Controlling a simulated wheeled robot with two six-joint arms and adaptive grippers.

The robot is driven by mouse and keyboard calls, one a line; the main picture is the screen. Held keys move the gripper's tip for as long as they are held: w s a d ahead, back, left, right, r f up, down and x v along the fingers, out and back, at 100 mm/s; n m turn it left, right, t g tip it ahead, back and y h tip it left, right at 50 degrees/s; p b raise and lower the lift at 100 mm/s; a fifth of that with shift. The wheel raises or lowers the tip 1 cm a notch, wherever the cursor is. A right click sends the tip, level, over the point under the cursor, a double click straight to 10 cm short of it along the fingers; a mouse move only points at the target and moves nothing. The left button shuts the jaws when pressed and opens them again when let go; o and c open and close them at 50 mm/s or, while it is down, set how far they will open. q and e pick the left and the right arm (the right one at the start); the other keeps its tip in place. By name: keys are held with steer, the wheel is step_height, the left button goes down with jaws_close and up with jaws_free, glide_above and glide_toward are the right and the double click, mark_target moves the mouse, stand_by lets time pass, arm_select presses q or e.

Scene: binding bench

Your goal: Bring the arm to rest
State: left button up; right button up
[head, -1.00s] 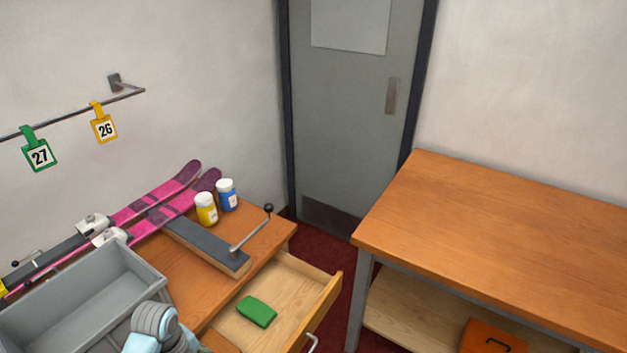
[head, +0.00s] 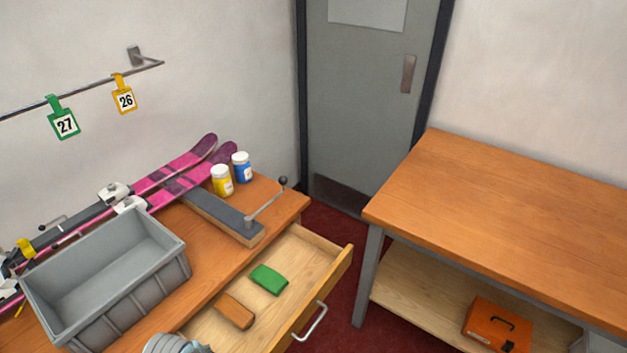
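Part of my own arm (head: 175,344), grey and rounded, shows at the bottom edge, in front of the bench and by the open drawer. No gripper fingers show in the head view, so both grippers are out of sight and what they hold cannot be seen.
The open drawer (head: 345,262) holds a green block (head: 269,280) and a brown block (head: 235,311). A grey bin (head: 178,262), pink skis (head: 185,165), a yellow jar (head: 222,182) and a blue jar (head: 241,168) are on the bench. Another table (head: 500,215) stands at right.

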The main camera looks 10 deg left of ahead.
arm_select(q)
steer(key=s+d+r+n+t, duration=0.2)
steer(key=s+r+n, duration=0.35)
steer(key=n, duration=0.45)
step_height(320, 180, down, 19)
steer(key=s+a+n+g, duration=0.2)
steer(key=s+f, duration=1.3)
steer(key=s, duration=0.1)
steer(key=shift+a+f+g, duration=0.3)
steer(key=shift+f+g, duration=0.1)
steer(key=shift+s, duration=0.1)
